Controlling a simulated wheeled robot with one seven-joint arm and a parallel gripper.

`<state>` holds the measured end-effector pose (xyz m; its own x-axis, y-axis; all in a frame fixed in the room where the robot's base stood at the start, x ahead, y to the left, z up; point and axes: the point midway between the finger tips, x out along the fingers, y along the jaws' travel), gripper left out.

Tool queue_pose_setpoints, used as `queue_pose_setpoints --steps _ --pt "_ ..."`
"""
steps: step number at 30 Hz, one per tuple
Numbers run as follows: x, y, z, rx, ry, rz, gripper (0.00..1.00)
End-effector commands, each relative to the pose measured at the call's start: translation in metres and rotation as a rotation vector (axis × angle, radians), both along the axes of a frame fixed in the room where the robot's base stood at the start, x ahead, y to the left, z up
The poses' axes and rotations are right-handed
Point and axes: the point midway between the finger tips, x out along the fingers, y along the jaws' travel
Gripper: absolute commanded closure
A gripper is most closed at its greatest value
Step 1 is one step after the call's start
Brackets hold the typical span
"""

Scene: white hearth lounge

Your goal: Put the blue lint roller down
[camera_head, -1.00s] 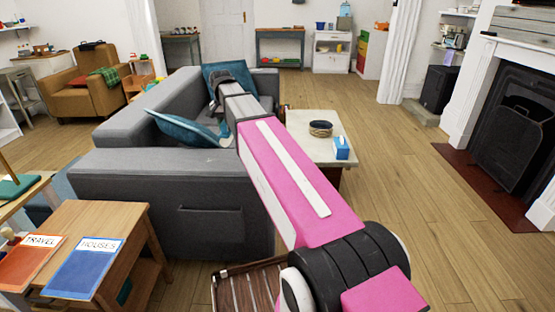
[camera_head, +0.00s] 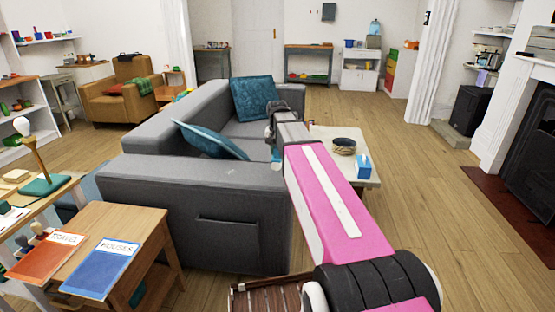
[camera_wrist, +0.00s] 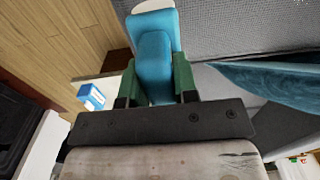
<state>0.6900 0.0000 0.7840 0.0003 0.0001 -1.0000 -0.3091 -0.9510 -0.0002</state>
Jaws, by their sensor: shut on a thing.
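The blue lint roller (camera_wrist: 154,52) is held between the green-padded fingers of my gripper (camera_wrist: 157,82) in the wrist view. Its pale end points to the top of that view. In the head view, my gripper (camera_head: 276,138) is small and dark at the far end of my pink arm, in front of the grey sofa's seat area, and only a bit of blue shows below it. My gripper is shut on the roller, and no surface is seen touching the roller.
A pale low table (camera_head: 374,183) stands right of the sofa (camera_head: 190,190), partly behind my arm. It bears a round dark basket (camera_head: 344,146) and a blue tissue box (camera_head: 363,167). Teal cushions (camera_head: 254,98) lie on the sofa. Open wood floor (camera_head: 440,200) extends to the right.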

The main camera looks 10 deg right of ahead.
Motion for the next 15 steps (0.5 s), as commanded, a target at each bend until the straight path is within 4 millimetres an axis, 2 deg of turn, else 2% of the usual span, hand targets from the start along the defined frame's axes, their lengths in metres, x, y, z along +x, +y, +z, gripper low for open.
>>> queue_pose_setpoints --steps 5,10,15 --pt "0.0 -0.001 -0.012 -0.001 0.001 0.0 1.0" --pt "0.0 -0.001 -0.034 0.0 0.002 0.0 1.0" --pt "0.0 0.0 -0.04 0.0 -0.001 0.0 1.0"
